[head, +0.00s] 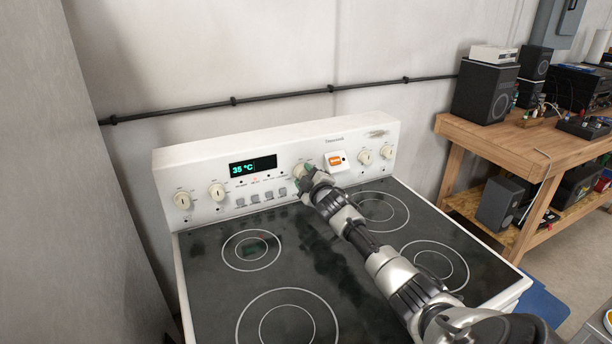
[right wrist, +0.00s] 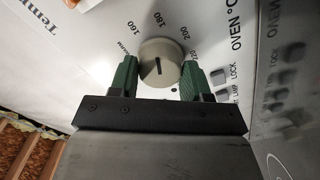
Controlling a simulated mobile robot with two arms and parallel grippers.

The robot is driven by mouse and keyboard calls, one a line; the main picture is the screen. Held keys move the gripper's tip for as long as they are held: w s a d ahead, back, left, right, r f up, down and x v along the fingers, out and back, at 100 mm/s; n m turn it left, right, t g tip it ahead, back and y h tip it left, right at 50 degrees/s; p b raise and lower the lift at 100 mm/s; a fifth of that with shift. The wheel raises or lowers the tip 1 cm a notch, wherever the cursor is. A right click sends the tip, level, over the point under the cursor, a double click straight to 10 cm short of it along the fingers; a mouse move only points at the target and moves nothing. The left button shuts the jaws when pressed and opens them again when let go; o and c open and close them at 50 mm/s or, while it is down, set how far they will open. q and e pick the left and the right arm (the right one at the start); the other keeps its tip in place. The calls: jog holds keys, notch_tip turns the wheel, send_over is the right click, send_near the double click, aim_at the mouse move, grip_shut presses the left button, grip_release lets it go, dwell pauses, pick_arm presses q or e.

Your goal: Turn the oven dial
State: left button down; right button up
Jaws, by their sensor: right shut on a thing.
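The oven dial (right wrist: 160,58) is a round cream knob with a dark line on its face, on the white stove panel. In the right wrist view, printed numbers 160, 180, 200 and 220 run around it, with "OVEN °C" beside it. My right gripper (right wrist: 160,73) has its green fingers on both sides of the dial and is shut on it. In the head view, my right gripper (head: 304,177) reaches the panel over the cooktop and hides part of the dial. My left gripper is not in view.
The panel (head: 210,160) also carries other knobs, several small buttons, a display (head: 253,166) reading 35 °C and an orange switch (head: 336,160). The black cooktop (head: 300,245) is bare. A wooden workbench (head: 500,140) with speakers stands at right; a grey wall is close on the left.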

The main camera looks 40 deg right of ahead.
jog(key=shift+m, duration=0.8)
jog(key=o, duration=0.9)
jog(key=shift+s, duration=0.15)
jog(key=v, duration=1)
jog(key=shift+s+b, duration=0.3)
